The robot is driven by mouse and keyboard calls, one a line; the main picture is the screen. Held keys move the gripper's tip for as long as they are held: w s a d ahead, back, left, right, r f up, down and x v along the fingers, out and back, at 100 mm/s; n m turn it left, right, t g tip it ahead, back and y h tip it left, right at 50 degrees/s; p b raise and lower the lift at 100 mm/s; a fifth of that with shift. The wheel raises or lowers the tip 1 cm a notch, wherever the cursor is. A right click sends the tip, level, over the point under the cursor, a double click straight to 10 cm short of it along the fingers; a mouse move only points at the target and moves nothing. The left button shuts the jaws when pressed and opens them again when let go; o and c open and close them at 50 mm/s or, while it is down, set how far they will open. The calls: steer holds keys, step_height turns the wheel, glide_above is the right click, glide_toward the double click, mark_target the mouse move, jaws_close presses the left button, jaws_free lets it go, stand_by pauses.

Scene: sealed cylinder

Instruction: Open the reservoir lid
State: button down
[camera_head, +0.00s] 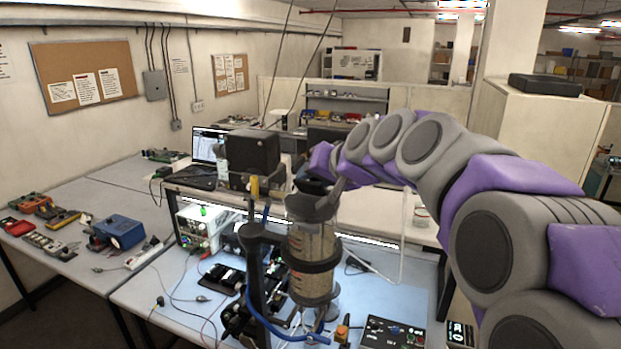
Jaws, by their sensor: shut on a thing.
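The reservoir (312,244) is an upright clear cylinder with a dark band around it, mounted in a dark stand over the workbench. Its grey lid (308,208) sits on the top of the cylinder and looks closed. My grey and purple arm reaches in from the right. My gripper (328,186) is at the lid's top right edge, shut on a grey part of the lid that sticks up there. The fingertips are small and partly hidden by the arm, so the exact grip is unclear.
A dark box (252,156) stands behind the reservoir, with a laptop (207,146) to its left. The bench below holds cables, a white instrument (197,229) and a black control box (392,332). A blue device (119,231) is on the left table.

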steer(key=w+m+g, duration=0.1)
steer(key=w+g, duration=0.1)
steer(key=g, duration=0.1)
steer(key=shift+d+m+y, duration=0.3)
steer(key=shift+d+m, duration=0.05)
steer(key=shift+m, duration=0.05)
steer(key=shift+w+d+f+m+g+y, duration=0.1)
steer(key=shift+w+f+m+g+y, duration=0.15)
steer(key=shift+g, duration=0.3)
steer(key=shift+w+d+f+m+g+y, duration=0.1)
steer(key=shift+m+g, duration=0.25)
steer(key=shift+g, duration=0.2)
steer(key=shift+r, duration=0.1)
steer(key=c, duration=0.9)
jaws_free()
steer(key=shift+a, duration=0.1)
steer(key=shift+f, duration=0.25)
steer(key=shift+s, duration=0.15)
